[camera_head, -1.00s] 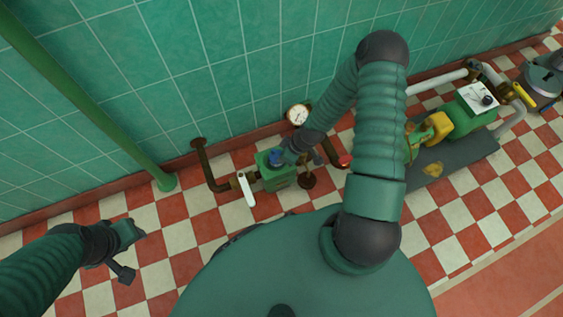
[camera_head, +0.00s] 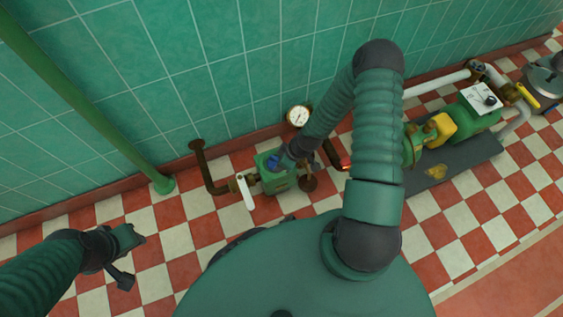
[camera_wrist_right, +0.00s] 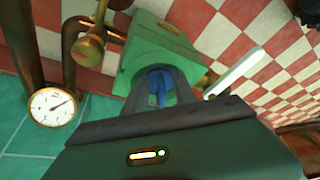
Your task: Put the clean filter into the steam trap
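The steam trap is a green box-shaped body (camera_head: 277,183) on the pipe by the wall; it also shows in the right wrist view (camera_wrist_right: 136,57). A blue part, seemingly the filter (camera_wrist_right: 158,86), sits at the round opening in the trap's top. My right gripper (camera_wrist_right: 158,94) reaches down to this opening, its two grey fingers closed on either side of the blue part. The fingers hide much of the filter, so I cannot tell how deep it sits. My left gripper (camera_head: 134,258) is open and empty above the floor at the left.
A pressure gauge (camera_head: 298,115) is behind. A green and yellow pump (camera_head: 438,129) stands on a grey plinth at right. A green pipe (camera_head: 85,105) slants down at left.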

